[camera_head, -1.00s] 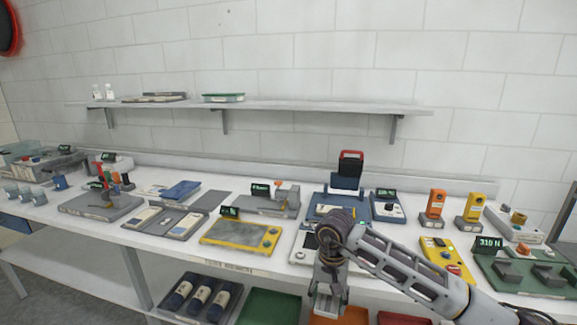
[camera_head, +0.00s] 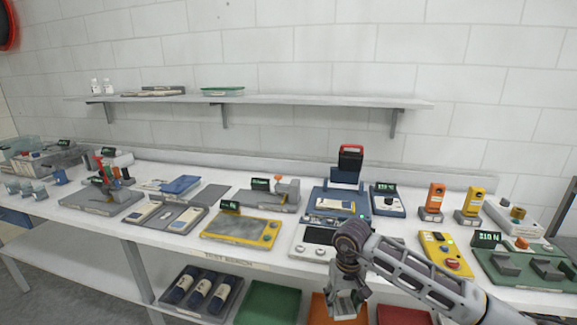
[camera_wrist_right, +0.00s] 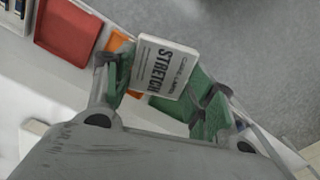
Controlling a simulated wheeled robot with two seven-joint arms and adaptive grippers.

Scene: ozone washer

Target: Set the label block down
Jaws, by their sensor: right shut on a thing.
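The label block (camera_wrist_right: 165,66) is a small white block with the dark word "STRETCH" and smaller print on its face. In the right wrist view it sits tilted between the green finger pads of my right gripper (camera_wrist_right: 163,92). The gripper is shut on it. In the head view my right gripper (camera_head: 346,303) hangs low at the bench's front edge, over the lower-shelf bins; the block is too small to make out there. My left gripper is not in view.
The white bench (camera_head: 180,242) is crowded. Near the right arm are a white device (camera_head: 314,240), a blue fixture (camera_head: 333,208) and a yellow control box (camera_head: 440,250). A yellow-framed tray (camera_head: 240,230) lies left. Below are green (camera_head: 268,303) and orange (camera_head: 325,307) bins.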

